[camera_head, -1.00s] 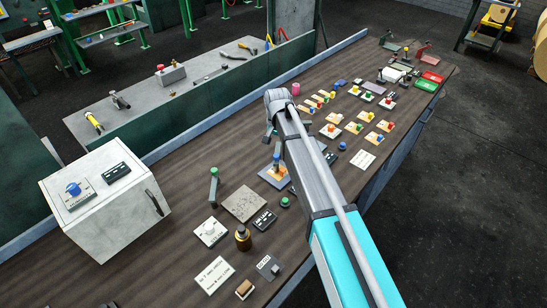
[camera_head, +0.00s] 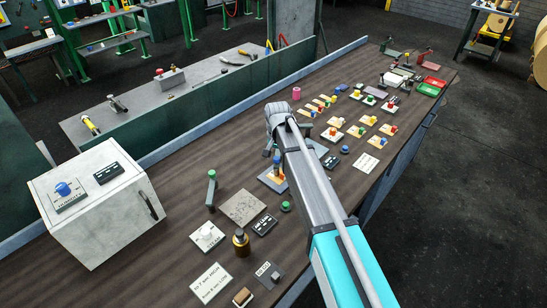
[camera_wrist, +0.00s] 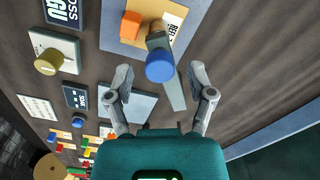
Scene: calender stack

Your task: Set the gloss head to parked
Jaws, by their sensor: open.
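A lever post with a blue cap (camera_wrist: 160,67) stands on a blue-grey plate (camera_wrist: 114,35) that has an orange block (camera_wrist: 131,25) and a partly hidden label; it is probably the gloss head. A dark display (camera_wrist: 64,12) beside it has upside-down, cut-off lettering that seems to include "OSS". In the head view the post (camera_head: 277,162) rises near the end of my arm, and part of its plate is hidden. My gripper (camera_wrist: 160,72) is open. Its fingers are either side of the blue cap, with gaps; I cannot tell the height difference.
A round olive knob (camera_wrist: 48,61) on a white plate and a grey plate (camera_wrist: 140,108) lie near my fingers. In the head view, a green-topped post (camera_head: 211,188) and a brown bottle (camera_head: 241,242) stand nearby. A white cabinet (camera_head: 95,205) is at left. Several coloured knobs fill the far bench.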

